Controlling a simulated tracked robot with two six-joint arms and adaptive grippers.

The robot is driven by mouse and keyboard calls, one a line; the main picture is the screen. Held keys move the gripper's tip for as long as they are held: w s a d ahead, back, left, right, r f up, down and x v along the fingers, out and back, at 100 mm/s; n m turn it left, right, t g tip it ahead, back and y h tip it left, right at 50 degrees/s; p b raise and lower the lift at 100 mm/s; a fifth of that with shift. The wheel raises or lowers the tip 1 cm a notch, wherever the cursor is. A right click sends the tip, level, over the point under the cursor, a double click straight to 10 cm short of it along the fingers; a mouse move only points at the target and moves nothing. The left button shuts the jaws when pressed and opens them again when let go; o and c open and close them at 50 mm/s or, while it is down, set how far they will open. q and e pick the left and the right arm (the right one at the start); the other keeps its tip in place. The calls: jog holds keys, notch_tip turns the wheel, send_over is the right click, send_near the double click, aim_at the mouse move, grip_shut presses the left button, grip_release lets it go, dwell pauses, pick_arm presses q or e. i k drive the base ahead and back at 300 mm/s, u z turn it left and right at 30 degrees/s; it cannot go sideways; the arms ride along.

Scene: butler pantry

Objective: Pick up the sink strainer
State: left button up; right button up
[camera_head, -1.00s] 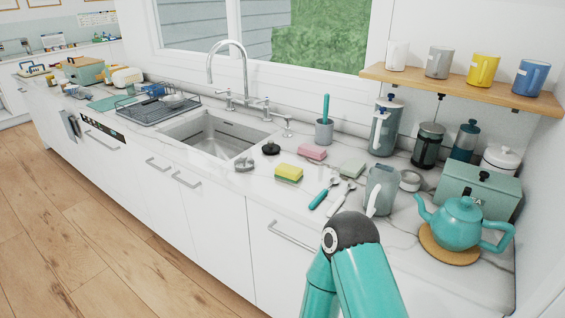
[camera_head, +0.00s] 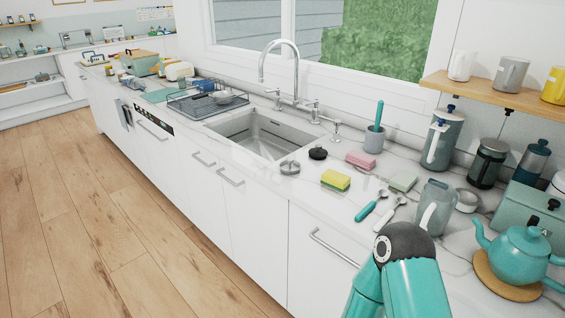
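A small round grey metal piece, which looks like the sink strainer (camera_head: 290,167), lies on the white marble counter just right of the sink (camera_head: 228,128). A black round stopper-like piece (camera_head: 318,153) lies close behind it to the right. Part of one of my arms, teal with a dark grey joint, rises at the bottom right in front of the counter. Neither of my grippers shows, so I cannot see how they stand.
Right of the strainer lie a yellow-green sponge (camera_head: 335,180), a pink sponge (camera_head: 360,160) and a teal-handled brush (camera_head: 371,205). A grey pitcher (camera_head: 434,208) and a teal teapot (camera_head: 521,254) stand further right. The wooden floor (camera_head: 100,220) in front is clear.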

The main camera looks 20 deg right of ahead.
aim_at(288, 166)
jog(key=i, duration=0.85)
jog(key=z, duration=0.05)
